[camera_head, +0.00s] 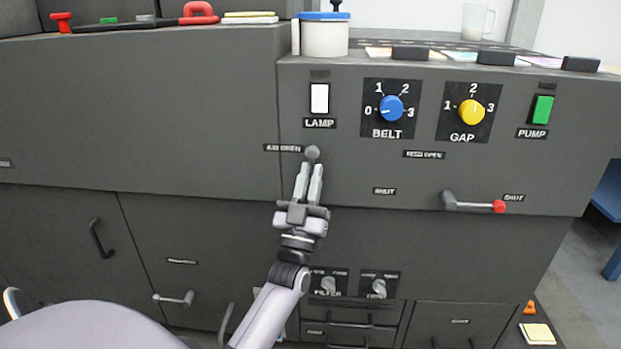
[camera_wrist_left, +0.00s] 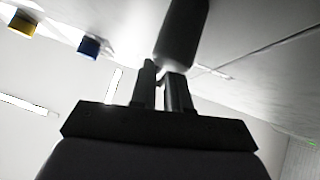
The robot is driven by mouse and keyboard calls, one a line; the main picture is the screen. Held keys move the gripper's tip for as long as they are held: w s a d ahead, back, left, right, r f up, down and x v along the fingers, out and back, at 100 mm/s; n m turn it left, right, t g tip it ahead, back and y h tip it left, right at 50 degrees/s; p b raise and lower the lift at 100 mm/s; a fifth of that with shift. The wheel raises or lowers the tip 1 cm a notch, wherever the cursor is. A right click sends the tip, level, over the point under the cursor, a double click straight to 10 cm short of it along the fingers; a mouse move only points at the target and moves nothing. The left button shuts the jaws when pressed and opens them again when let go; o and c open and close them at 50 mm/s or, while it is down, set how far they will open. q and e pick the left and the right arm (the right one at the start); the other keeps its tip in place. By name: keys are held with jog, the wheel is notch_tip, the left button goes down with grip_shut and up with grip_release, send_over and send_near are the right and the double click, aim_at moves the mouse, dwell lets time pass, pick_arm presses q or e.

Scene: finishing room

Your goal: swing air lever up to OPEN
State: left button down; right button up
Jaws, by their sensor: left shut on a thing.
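The air lever (camera_head: 312,152) shows in the head view as a rounded grey end beside the AIR OPEN label (camera_head: 283,148). The rest of it is hidden behind my fingers, and it seems to point up. Its SHUT label (camera_head: 385,191) is lower right. My left gripper (camera_head: 309,168) reaches up from below and is shut on the lever. In the left wrist view a dark round bar (camera_wrist_left: 182,38) stands between the two fingertips (camera_wrist_left: 165,75). My right gripper is not in view.
To the right, another lever (camera_head: 472,204) with a red tip points right at its own SHUT label. Above are the white lamp switch (camera_head: 319,98), blue belt knob (camera_head: 391,109), yellow gap knob (camera_head: 472,112) and green pump switch (camera_head: 542,109).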

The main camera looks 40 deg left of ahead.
pick_arm(q)
jog(key=c, duration=1.1)
grip_release()
jog(key=shift+a, duration=0.15)
jog(key=shift+c, duration=0.2)
jog(key=v, duration=0.7)
jog(key=shift+p, duration=0.3)
